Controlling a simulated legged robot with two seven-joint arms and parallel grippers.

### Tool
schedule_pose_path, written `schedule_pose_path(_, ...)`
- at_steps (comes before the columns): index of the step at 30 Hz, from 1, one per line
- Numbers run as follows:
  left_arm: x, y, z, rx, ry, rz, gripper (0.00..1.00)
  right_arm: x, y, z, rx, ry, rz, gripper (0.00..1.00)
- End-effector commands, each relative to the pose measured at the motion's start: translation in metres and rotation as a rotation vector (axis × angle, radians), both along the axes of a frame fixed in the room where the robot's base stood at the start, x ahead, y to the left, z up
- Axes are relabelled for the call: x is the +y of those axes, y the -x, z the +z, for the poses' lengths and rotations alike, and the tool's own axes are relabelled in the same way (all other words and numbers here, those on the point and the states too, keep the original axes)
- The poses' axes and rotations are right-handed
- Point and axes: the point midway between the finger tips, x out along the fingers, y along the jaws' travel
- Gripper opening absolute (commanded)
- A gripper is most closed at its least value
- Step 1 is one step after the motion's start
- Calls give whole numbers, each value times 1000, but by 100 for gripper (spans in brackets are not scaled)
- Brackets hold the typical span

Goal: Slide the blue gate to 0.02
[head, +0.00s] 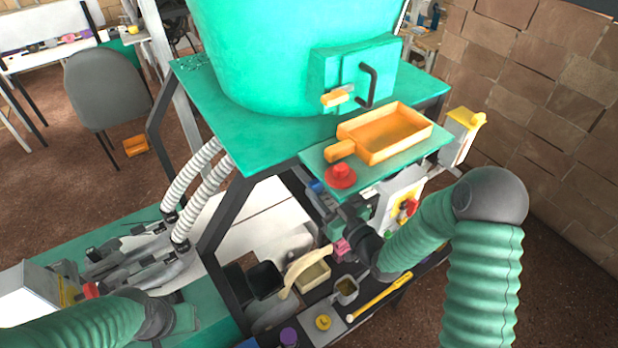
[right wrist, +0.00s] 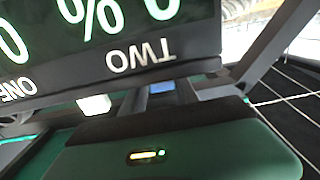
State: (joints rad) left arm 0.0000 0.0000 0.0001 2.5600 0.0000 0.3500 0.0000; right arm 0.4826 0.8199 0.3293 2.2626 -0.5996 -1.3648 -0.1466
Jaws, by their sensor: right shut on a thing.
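A small blue piece, which I take as the blue gate (head: 316,186), shows under the green shelf, left of the red knob. It also shows in the right wrist view (right wrist: 161,87), just beyond the dark front edge of my gripper's housing. My right gripper (head: 338,208) reaches up under the shelf and is shut on what seems to be this blue piece; the contact itself is mostly hidden. Dark panels with white lettering, "TWO" and a percent sign (right wrist: 105,15), fill the upper wrist view upside down. My left gripper (head: 183,315) is low at the left; its fingers are unclear.
A big green tank (head: 270,50) stands behind. Bins, a yellow-handled tool (head: 380,297) and small parts crowd the lower shelf.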

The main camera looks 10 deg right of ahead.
Motion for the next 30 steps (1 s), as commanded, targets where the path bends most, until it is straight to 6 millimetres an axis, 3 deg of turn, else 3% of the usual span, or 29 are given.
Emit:
schedule_pose_path(1, 0, 0, 0, 0, 0, 0, 36, -7, -1, 2, -7, 4, -15, 1)
schedule_pose_path(30, 0, 0, -2, 0, 0, 0, 36, -10, 5, 2, -8, 4, -17, 1)
